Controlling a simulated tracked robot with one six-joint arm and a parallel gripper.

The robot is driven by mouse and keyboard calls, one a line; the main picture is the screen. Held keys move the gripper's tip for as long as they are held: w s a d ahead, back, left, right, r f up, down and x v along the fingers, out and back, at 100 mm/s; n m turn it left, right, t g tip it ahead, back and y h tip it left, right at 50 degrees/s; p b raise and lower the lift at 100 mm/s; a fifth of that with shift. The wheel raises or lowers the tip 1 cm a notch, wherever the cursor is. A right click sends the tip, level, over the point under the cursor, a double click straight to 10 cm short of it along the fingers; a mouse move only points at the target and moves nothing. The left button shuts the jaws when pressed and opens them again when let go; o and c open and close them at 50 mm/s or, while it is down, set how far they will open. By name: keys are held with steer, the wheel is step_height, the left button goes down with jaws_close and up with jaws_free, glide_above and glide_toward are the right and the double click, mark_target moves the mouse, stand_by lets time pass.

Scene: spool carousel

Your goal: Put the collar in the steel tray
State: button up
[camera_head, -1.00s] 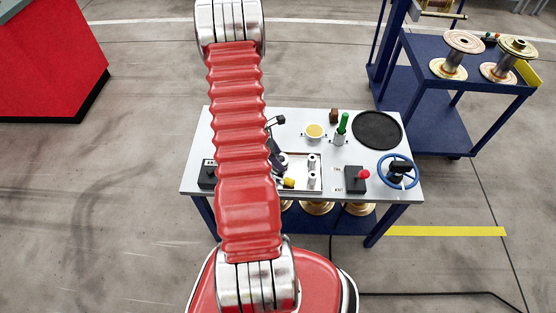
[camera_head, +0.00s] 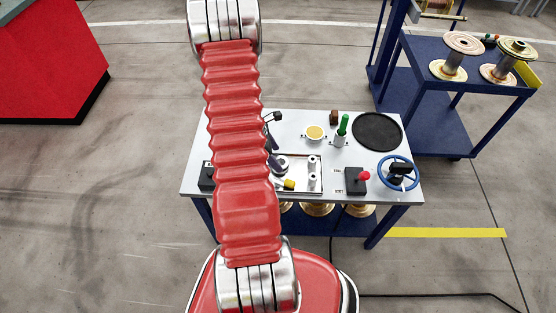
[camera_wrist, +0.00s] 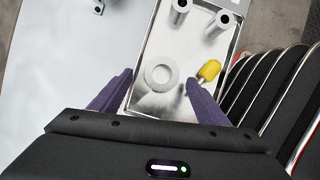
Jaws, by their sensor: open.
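The collar (camera_wrist: 160,76), a pale grey ring, lies flat on the floor of the steel tray (camera_wrist: 141,45) in the wrist view. In the head view the collar (camera_head: 282,165) is partly hidden by my arm, at the left part of the tray (camera_head: 306,192). My gripper (camera_wrist: 160,79) is open, its purple fingers on either side of the collar in the picture with visible gaps. I cannot tell its exact height above the tray. In the head view most of my gripper is hidden behind my red arm.
Two grey cylinders (camera_wrist: 181,8) (camera_wrist: 222,20) stand in the tray, with a yellow-ended piece (camera_wrist: 208,70) near the right finger. On the bench are a yellow-filled dish (camera_head: 315,132), green handle (camera_head: 343,123), black disc (camera_head: 377,131), red-knobbed box (camera_head: 356,180) and blue handwheel (camera_head: 398,173).

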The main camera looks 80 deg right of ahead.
steer(key=v, duration=1.1)
steer(key=shift+a, duration=0.25)
stand_by(1.0)
steer(key=w+a+r+m+t, duration=0.2)
steer(key=w+a+r+m, duration=0.5)
steer(key=a, duration=0.5)
steer(key=w+a+r+m+t, duration=0.2)
steer(key=w+a+r, duration=0.3)
steer(key=a+r, duration=0.55)
steer(key=a+r+n+t, duration=0.1)
steer(key=a+r+t, duration=0.1)
steer(key=a, duration=0.5)
steer(key=w+a+r+n+t+y, duration=0.1)
steer(key=a+r+n, duration=0.1)
steer(key=a+r, duration=0.3)
steer(key=a+r+n+t, duration=0.1)
steer(key=a+r, duration=0.3)
steer(key=a, duration=0.7)
steer(key=shift+w+a+r+t+y, duration=0.2)
steer(key=shift+w+t+y, duration=0.2)
steer(key=shift+t, duration=0.4)
